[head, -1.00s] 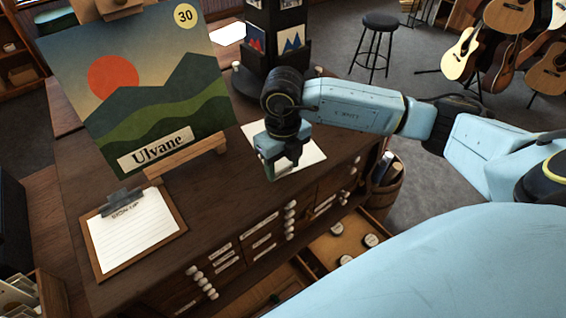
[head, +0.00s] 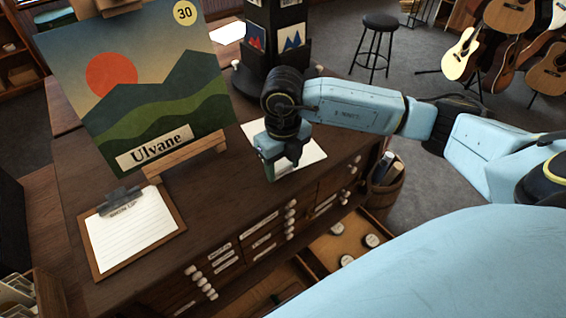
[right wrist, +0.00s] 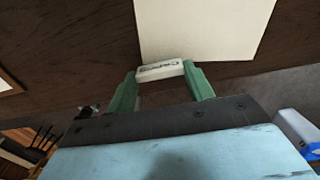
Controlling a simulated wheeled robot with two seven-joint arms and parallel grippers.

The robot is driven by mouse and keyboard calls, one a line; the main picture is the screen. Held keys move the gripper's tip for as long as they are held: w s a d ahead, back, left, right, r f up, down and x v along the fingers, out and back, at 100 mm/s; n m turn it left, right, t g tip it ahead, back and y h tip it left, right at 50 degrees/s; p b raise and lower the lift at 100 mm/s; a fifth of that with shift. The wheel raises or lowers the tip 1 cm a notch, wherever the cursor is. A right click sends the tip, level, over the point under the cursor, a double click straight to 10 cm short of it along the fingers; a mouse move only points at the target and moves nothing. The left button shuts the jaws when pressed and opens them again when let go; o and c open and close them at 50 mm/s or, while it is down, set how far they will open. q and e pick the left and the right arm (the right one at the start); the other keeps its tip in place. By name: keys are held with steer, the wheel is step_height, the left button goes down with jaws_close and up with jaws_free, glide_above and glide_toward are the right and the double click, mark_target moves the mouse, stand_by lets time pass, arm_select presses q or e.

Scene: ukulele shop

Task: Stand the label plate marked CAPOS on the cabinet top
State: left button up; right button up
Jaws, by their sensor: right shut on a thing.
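My right gripper (head: 281,170) is over the cabinet top (head: 225,208), near its front edge and over a white sheet. In the right wrist view its two green fingers (right wrist: 161,76) are shut on the ends of a small white label plate (right wrist: 160,70). The plate carries dark lettering that looks like CAPOS. It lies across the picture between the fingertips, close to the edge of the white sheet. I cannot tell whether it touches the cabinet top. In the head view the plate is hidden by the gripper. My left gripper is out of view.
A white sheet (head: 310,157) lies under the gripper. A dark display post (head: 277,45) rises behind. An open drawer (head: 330,252) juts out below. The top between clipboard and gripper is clear.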

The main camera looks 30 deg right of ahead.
steer(key=shift+f, duration=0.3)
steer(key=o, duration=1)
steer(key=shift+o, duration=0.2)
step_height(320, 180, up, 13)
steer(key=b, duration=0.2)
steer(key=shift+r, duration=0.2)
